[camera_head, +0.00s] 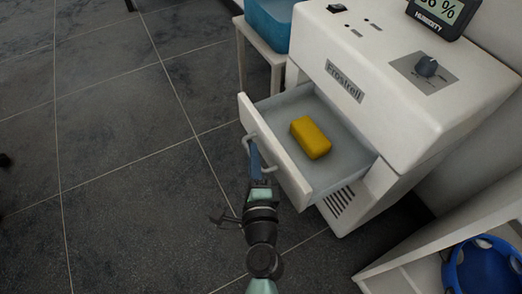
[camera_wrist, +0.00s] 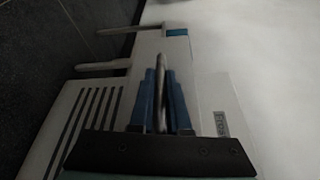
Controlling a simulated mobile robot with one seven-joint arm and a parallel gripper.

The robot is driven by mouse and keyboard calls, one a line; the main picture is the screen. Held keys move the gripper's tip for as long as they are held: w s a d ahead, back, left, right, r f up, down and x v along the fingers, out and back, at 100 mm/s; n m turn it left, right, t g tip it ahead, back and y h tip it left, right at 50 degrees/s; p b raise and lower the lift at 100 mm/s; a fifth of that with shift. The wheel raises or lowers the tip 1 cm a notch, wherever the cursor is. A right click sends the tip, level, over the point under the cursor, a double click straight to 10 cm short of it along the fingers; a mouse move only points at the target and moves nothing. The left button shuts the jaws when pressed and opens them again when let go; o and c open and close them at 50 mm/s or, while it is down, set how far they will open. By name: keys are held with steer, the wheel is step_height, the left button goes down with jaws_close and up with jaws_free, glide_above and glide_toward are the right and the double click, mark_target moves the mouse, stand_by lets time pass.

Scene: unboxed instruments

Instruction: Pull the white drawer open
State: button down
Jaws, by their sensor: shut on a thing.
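The white drawer (camera_head: 276,158) stands open out of the white Frostrell cabinet (camera_head: 398,55) in the head view. A yellow block (camera_head: 311,137) lies inside it. My gripper (camera_head: 255,158) is at the drawer's front, with its blue fingers shut on the grey bar handle (camera_head: 248,141). In the wrist view, my blue fingers (camera_wrist: 161,103) close around the handle bar (camera_wrist: 161,85), with the drawer front behind them. The far part of the handle is partly hidden by the fingers.
A small white table (camera_head: 259,42) with a blue bin (camera_head: 270,22) stands beyond the cabinet. A white shelf (camera_head: 440,235) with a round blue object (camera_head: 484,268) is at lower right.

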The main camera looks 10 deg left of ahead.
steer(key=c, duration=0.9)
jaws_free()
steer(key=shift+b+v, duration=1.05)
steer(key=shift+v, duration=5.45)
